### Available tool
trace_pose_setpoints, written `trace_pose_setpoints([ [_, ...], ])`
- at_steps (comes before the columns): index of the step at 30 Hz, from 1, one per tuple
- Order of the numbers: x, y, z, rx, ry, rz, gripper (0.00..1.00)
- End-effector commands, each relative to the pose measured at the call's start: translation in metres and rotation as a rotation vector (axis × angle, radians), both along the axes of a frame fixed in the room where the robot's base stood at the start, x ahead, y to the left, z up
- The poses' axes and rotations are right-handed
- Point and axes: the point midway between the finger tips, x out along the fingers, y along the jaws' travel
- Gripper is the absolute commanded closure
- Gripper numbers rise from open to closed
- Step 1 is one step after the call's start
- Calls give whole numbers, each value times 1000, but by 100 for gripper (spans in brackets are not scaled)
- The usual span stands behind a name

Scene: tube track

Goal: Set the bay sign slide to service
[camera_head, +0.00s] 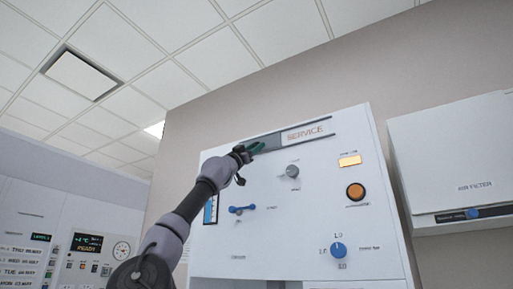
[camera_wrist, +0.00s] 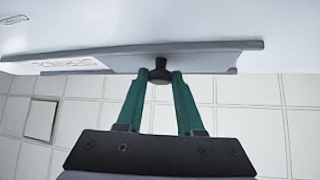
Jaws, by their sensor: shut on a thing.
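The bay sign (camera_head: 333,127) is a long framed strip along the top of the white panel. Its right part shows the word SERVICE in red. A grey slide (camera_head: 272,142) covers the part to the left of the word. In the wrist view the slide (camera_wrist: 205,62) carries a dark round knob (camera_wrist: 159,75), and the red lettering shows upside down to its left. My gripper (camera_head: 255,148) is at the slide's left part in the head view. Its green fingers (camera_wrist: 159,80) are shut on the knob, which is partly hidden between them.
Below the sign, the white panel (camera_head: 300,225) carries a grey knob (camera_head: 292,169), a blue lever (camera_head: 242,209), an orange button (camera_head: 356,191) and a blue dial (camera_head: 338,250). An air filter box (camera_head: 450,150) hangs at right. A control board (camera_head: 85,255) stands at left.

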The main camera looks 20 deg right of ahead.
Motion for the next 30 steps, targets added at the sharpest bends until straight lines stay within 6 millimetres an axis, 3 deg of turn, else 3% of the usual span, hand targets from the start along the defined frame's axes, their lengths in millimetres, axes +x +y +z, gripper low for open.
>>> trace_pose_setpoints([
  [6, 4, 5, 0, -9, 5, 6, 100],
  [7, 4, 5, 0, -10, 6, 7, 53],
  [9, 4, 5, 0, -10, 6, 7, 34],
  [20, 2, 6, -2, -6, 4, 5, 34],
  [30, -15, 46, -44, -7, 5, 5, 34],
])
